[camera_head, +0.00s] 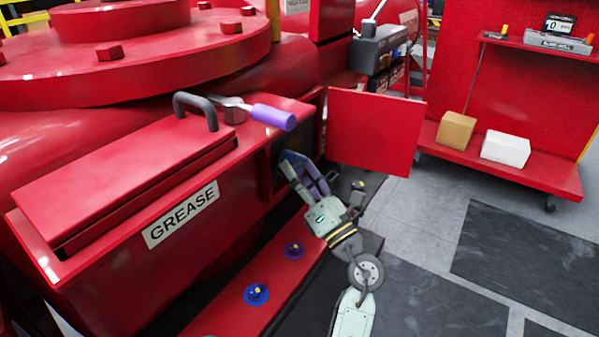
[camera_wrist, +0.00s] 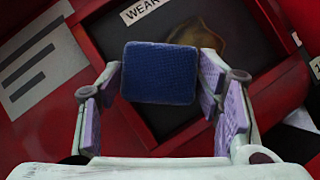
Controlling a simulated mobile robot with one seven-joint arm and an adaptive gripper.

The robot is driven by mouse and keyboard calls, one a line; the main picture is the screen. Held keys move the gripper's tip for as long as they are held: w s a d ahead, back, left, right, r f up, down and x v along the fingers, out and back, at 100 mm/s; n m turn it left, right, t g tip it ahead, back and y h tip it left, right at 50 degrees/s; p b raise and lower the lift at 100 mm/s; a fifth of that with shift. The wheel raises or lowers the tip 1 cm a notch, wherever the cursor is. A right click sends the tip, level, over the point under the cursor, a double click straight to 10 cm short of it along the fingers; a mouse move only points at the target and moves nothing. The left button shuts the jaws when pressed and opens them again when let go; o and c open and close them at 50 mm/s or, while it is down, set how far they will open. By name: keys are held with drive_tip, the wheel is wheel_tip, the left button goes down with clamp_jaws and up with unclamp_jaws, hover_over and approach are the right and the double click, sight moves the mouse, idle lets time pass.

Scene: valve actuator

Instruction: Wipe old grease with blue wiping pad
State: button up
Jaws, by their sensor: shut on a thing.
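My gripper (camera_head: 305,176) reaches into the opening in the side of the red box marked GREASE (camera_head: 150,215). In the wrist view my gripper (camera_wrist: 160,85) is shut on the blue wiping pad (camera_wrist: 160,73), held between its two fingers. A brownish patch of grease (camera_wrist: 208,38) shows behind the pad on a dark surface, below a label reading WEAR. The pad hides part of this surface. I cannot tell whether the pad touches it.
A red door (camera_head: 375,131) stands open right of the opening. A purple-handled tool (camera_head: 272,116) lies on the box top near a dark handle (camera_head: 197,108). Blue knobs (camera_head: 257,294) sit on the red ledge below. A red cart (camera_head: 510,160) holds two small boxes.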

drive_tip(key=shift+w+a, duration=0.1)
drive_tip(key=shift+w+d, duration=2.85)
drive_tip(key=shift+w, duration=1.65)
drive_tip(key=shift+s+a+p, duration=0.55)
drive_tip(key=shift+s+a, duration=0.55)
drive_tip(key=shift+s, duration=0.3)
drive_tip(key=shift+s+a+p, duration=0.55)
drive_tip(key=shift+s+a, duration=0.55)
drive_tip(key=shift+s, duration=0.3)
drive_tip(key=shift+s+a+p, duration=0.55)
drive_tip(key=shift+s+a, duration=0.55)
drive_tip(key=shift+s, duration=0.3)
drive_tip(key=shift+r, duration=0.1)
drive_tip(key=shift+w, duration=0.1)
